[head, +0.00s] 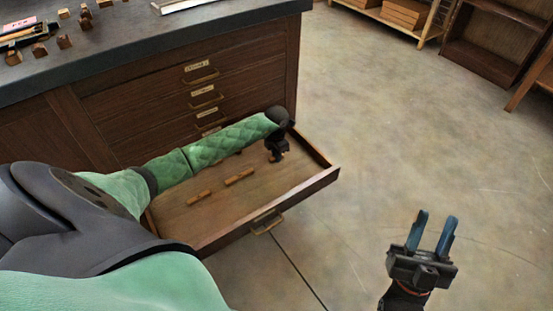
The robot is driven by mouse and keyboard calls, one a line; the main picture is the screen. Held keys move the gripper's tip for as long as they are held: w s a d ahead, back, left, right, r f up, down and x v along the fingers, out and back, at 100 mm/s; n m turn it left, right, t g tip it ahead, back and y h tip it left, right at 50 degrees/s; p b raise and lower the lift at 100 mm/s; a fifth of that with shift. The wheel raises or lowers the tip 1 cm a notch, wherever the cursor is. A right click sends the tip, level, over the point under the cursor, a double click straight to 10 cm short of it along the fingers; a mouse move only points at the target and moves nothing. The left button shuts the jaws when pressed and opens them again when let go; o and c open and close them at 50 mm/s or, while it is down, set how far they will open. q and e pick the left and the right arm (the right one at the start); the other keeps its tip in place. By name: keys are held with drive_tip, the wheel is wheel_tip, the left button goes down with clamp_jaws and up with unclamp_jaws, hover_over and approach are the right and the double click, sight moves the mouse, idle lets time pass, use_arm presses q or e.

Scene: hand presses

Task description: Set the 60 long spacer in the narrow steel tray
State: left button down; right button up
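An open wooden drawer (318,187) juts from the cabinet. In it lie two slim wooden spacers, a nearer one (199,198) and a slightly longer-looking one (239,176); another wooden bit shows partly behind my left arm. I cannot read which is the 60 long one. My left gripper (277,157) points down into the drawer's right part, right of the spacers; its small dark fingers do not show whether they are open or hold something. My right gripper (438,232) is open and empty over the floor. A pale metal tray (182,6), perhaps the narrow steel tray, is cut off on the counter.
The dark counter (130,40) holds several small wooden blocks (40,49) and a box of tools at the left. Labelled shut drawers (205,95) are above the open one. Shelves (490,45) stand at the back right. The floor right of the drawer is clear.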

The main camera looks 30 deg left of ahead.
use_arm(q)
drive_tip(key=shift+r, duration=0.1)
drive_tip(key=shift+r+p, duration=1.6)
drive_tip(key=shift+r, duration=0.8)
drive_tip(key=shift+r, duration=0.1)
